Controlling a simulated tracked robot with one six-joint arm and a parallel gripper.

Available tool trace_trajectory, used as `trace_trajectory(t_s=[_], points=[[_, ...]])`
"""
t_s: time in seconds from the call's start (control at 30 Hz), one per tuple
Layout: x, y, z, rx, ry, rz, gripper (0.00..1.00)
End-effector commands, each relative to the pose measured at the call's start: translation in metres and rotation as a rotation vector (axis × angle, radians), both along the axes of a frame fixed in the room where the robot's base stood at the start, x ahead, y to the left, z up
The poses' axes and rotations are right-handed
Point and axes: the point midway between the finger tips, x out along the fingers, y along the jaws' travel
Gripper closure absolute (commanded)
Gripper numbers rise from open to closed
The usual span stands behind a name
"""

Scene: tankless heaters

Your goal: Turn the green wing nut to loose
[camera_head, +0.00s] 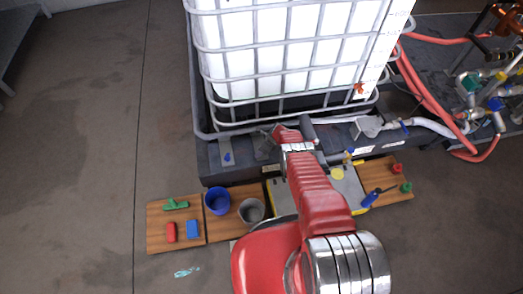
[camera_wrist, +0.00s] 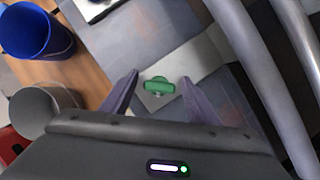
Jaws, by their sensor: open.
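The green wing nut (camera_wrist: 158,87) sits on a pale metal plate (camera_wrist: 212,50) on a dark grey surface in the wrist view. My gripper (camera_wrist: 159,80) is open, with one finger on each side of the wing nut. Gaps show between both fingers and the nut, so it is not gripped. The nut's wings lie roughly crosswise between the fingers. I cannot tell how far above the plate the fingertips are. In the head view the wing nut is not visible, and my arm covers much of that area.
A blue bucket (camera_head: 217,201) and grey bucket (camera_head: 251,211) stand on a wooden board. Pipes and valves (camera_head: 485,90) are at right.

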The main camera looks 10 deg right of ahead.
Motion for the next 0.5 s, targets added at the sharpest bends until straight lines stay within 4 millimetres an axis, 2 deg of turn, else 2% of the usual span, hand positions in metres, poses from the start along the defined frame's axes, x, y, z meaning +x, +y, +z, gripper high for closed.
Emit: trace_trajectory(t_s=[0.5], points=[[-0.0001,-0.0018,0.0050,0.003,0.000,0.000,0.45]])
